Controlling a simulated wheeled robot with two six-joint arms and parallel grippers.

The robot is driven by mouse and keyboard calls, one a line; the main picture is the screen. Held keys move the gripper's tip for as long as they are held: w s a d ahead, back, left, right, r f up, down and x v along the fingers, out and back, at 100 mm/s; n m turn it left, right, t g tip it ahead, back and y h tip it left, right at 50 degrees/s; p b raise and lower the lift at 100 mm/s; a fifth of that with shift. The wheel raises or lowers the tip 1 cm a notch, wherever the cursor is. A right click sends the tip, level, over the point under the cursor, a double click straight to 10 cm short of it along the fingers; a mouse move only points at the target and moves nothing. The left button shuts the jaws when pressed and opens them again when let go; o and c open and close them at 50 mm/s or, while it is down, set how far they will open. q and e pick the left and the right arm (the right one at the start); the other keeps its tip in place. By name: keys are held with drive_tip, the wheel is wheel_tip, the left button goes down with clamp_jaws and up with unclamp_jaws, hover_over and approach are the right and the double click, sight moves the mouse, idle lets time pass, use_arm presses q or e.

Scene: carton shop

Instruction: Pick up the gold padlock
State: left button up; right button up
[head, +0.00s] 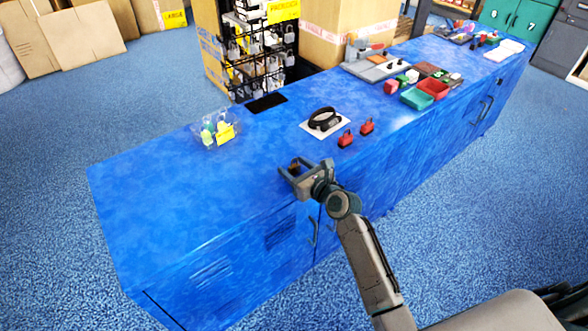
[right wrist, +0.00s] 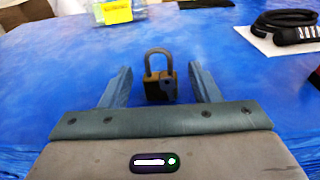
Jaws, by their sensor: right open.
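The gold padlock (right wrist: 158,82) stands upright on the blue counter in the right wrist view, shackle up, with a dark patch on its body. It sits between the two fingers of my right gripper (right wrist: 160,88), with visible gaps on both sides. My right gripper is open and low over the counter's near edge. In the head view the right gripper (head: 297,174) mostly hides the padlock; only a small dark-gold part shows between the fingers. My left gripper is in neither view.
Two red padlocks (head: 345,139) and a black coiled item (head: 323,120) on a white sheet lie beyond the gripper. The blue counter (head: 170,210) is bare at the near left.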

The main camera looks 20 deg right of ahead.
sight(295, 158)
drive_tip(key=shift+w+a, duration=0.1)
drive_tip(key=shift+w, duration=0.25)
drive_tip(key=c, duration=1.2)
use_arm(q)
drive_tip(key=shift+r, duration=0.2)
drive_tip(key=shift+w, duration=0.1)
use_arm(e)
drive_tip(key=shift+r, duration=0.1)
